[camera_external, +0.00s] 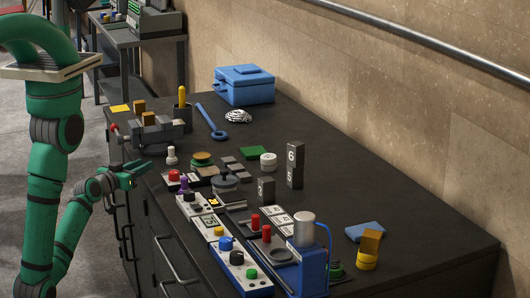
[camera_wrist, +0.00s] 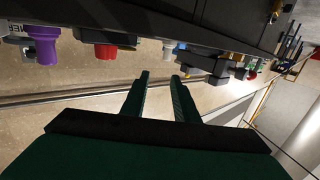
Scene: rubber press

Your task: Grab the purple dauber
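The purple dauber (camera_external: 184,184) is a small upright piece near the front edge of the dark bench, between a red-button box and a box with black and yellow parts. In the wrist view, which looks turned over, the purple dauber (camera_wrist: 42,46) shows large at the upper left. My gripper (camera_external: 142,172) is beside the front edge of the bench, to the left of the dauber and apart from it. In the wrist view my gripper (camera_wrist: 160,76) has its two fingers apart with nothing between them.
A red button (camera_external: 174,175) and a white-topped piece (camera_external: 171,156) stand near the gripper along the edge. Several control boxes (camera_external: 237,262) line the front edge. A blue toolbox (camera_external: 244,85) stands at the back. The right middle of the bench (camera_external: 350,185) is clear.

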